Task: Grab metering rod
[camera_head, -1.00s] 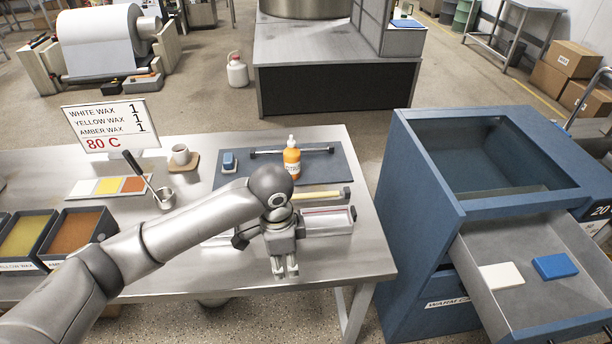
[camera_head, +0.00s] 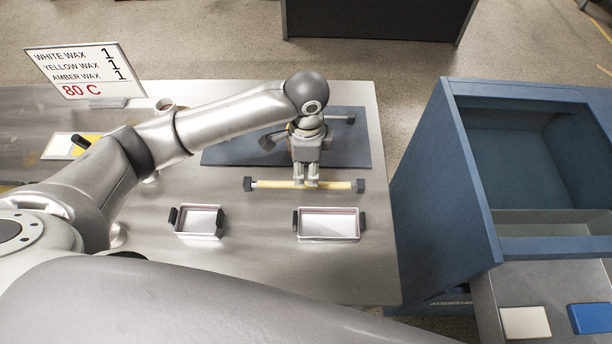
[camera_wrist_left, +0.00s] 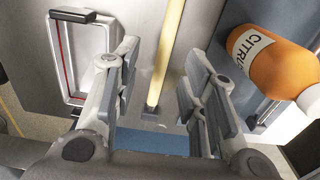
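A yellow rod (camera_head: 271,184) with dark end blocks lies across the steel table, just in front of the blue mat. My left gripper (camera_head: 306,184) is right over its middle. In the left wrist view, the rod (camera_wrist_left: 164,55) runs between the two spread fingers of the left gripper (camera_wrist_left: 158,85), with gaps on both sides. A second, silver rod (camera_head: 337,118) with dark ends lies on the blue mat (camera_head: 350,150), partly hidden behind my gripper. The frames do not label which rod is the metering rod. My right gripper is not in view.
Two shallow trays, a small one (camera_head: 199,221) and a wider one (camera_head: 328,225), stand in front of the rod. An orange bottle (camera_wrist_left: 270,60) is close beside the left gripper. A blue cabinet (camera_head: 450,190) with an open drawer stands to the right.

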